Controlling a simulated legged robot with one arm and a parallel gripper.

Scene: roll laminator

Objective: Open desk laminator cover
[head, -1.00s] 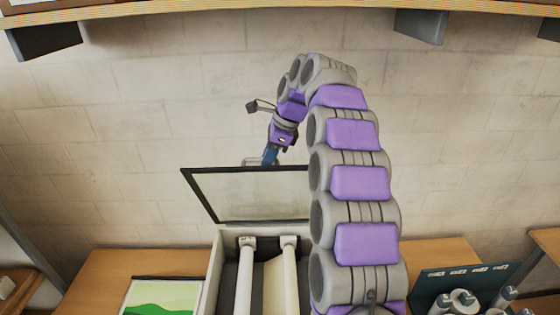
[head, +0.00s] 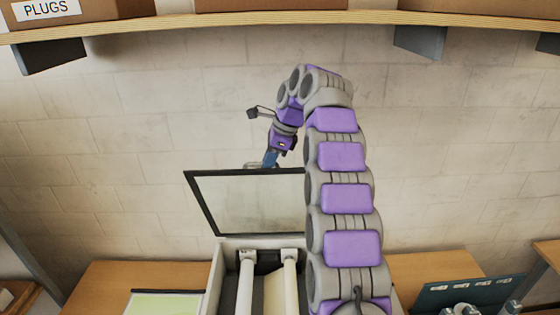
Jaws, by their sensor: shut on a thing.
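The laminator (head: 229,285) stands on the desk in the lower middle of the head view, with its pale rollers (head: 246,280) exposed. Its cover (head: 245,204), a clear panel in a dark frame, stands raised at the back of the body, tilted up in front of the wall. My gripper (head: 268,162) is at the cover's top edge and is shut on the handle (head: 253,165), which is small and partly hidden behind the fingers. My arm hides the right part of the cover and of the laminator.
A wooden shelf (head: 250,20) with boxes runs across the top, with dark brackets (head: 420,40) below it. A sheet (head: 165,303) lies left of the laminator. A dark rack (head: 470,292) with grey cylinders stands at the lower right. The wall is close behind the cover.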

